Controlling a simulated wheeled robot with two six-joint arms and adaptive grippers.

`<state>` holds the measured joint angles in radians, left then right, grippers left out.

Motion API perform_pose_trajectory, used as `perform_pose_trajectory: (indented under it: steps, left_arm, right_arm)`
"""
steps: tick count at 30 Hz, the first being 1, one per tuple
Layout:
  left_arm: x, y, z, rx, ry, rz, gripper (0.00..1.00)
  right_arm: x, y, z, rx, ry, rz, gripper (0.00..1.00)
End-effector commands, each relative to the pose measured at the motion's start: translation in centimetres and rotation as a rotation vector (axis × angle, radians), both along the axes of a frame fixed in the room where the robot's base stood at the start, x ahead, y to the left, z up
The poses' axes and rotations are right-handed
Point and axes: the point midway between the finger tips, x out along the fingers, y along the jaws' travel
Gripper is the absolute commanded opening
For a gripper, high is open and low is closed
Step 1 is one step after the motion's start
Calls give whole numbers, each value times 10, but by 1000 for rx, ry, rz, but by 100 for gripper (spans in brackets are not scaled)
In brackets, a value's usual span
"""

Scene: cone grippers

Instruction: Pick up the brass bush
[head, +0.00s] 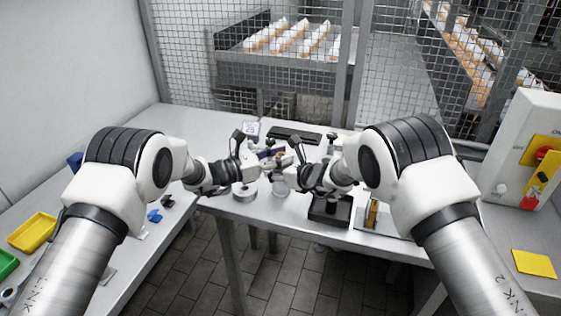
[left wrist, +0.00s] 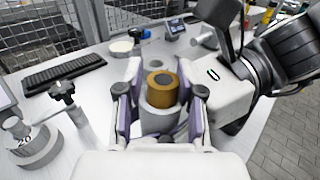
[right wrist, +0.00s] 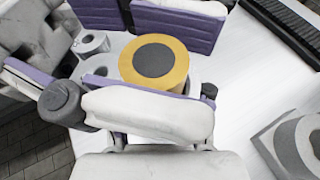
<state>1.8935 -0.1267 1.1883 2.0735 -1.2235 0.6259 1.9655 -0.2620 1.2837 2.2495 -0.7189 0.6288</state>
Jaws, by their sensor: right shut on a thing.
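The brass bush (head: 280,154) is held above the white table where my two grippers meet. It is a short golden ring with a dark grey centre, upright in the left wrist view (left wrist: 163,90) and seen from above in the right wrist view (right wrist: 155,60). My right gripper (head: 291,166) is shut on it; the contact is mostly hidden. My left gripper (left wrist: 161,108) has its purple-padded fingers on either side of the bush, apart, and looks open around it.
A round steel piece (head: 245,191) and a black stand (head: 329,210) are near the table's front edge. Wire mesh (head: 190,55) closes off the back.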

Motion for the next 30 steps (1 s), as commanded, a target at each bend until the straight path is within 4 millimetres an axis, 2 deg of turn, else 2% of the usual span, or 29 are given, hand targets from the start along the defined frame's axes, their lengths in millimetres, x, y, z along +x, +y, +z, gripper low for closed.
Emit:
perform_pose_trajectory:
  steps: [2,3,5,16,24,30]
  left_arm:
    - [0,0,0,0,0,0,34]
    - [0,0,0,0,0,0,19]
    - [0,1,0,0,0,0,0]
    - [0,1,3,0,-1,1,0]
    - [0,1,37,1,-4,1,0]
    - [-18,38,36,-2,1,5,0]
  right_arm:
    - [0,0,0,1,-1,0,9]
    - [0,0,0,1,-1,0,9]
    - [0,0,0,1,-1,0,9]
    - [0,0,1,1,-1,0,9]
    - [0,0,0,0,0,0,9]
    - [0,0,0,0,0,0,9]
